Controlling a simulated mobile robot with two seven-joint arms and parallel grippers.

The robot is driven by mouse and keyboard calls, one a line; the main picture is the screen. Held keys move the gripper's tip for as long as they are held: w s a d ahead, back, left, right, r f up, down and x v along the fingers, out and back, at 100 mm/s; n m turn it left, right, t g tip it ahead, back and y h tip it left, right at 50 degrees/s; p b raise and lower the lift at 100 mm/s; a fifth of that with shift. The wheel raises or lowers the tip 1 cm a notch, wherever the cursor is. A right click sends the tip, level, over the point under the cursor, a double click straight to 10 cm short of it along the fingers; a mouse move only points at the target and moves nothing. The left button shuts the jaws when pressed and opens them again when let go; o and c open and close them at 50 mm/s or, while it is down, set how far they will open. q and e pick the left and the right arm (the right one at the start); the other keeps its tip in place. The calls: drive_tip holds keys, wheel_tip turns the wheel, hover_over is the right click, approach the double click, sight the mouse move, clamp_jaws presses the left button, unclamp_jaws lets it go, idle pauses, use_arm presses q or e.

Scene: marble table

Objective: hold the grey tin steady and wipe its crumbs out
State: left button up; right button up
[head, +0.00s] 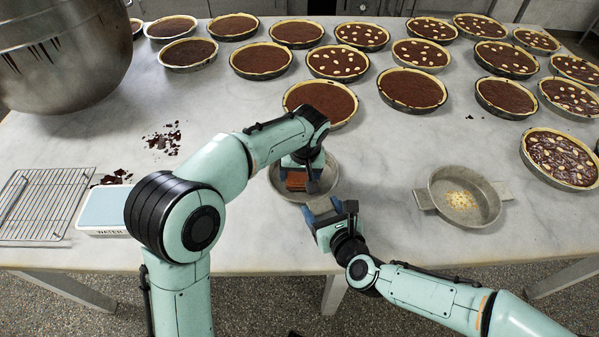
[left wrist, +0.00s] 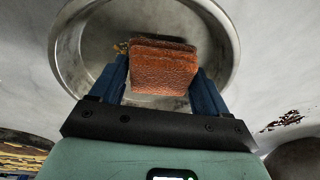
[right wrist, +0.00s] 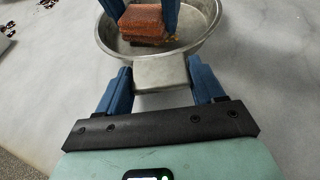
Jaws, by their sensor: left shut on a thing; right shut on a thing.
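A round grey tin (head: 329,171) stands on the table below both grippers; it also shows in the left wrist view (left wrist: 222,40). My right gripper (right wrist: 160,80) is shut on the flat handle (right wrist: 162,73) at its near side. My left gripper (left wrist: 165,85) is shut on a reddish-brown sponge (left wrist: 163,68) and holds it inside the tin. The sponge also shows in the right wrist view (right wrist: 142,22). A few yellowish crumbs (left wrist: 121,47) lie beside the sponge. Whether the sponge touches the bottom is unclear. A second grey tin (head: 447,205) with crumbs (head: 461,200) stands to the right.
Several chocolate tarts (head: 411,88) fill the back and right. A large metal bowl (head: 60,60) stands at back left. A wire rack (head: 38,205), a tray labelled WATER (head: 103,212) and dark chocolate bits (head: 163,140) lie at left. Marble between the two tins is clear.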

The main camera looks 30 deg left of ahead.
use_arm(q)
drive_tip(key=shift+f, duration=0.15)
drive_tip(key=shift+t, duration=0.3)
drive_tip(key=r, duration=0.2)
drive_tip(key=w+r, duration=0.1)
drive_tip(key=r, duration=0.1)
drive_tip(key=w+r, duration=0.1)
drive_tip(key=r, duration=0.2)
drive_tip(key=shift+f, duration=0.1)
drive_tip(key=shift+f, duration=2.5)
drive_tip(key=o, duration=1.1)
drive_tip(key=c, duration=0.6)
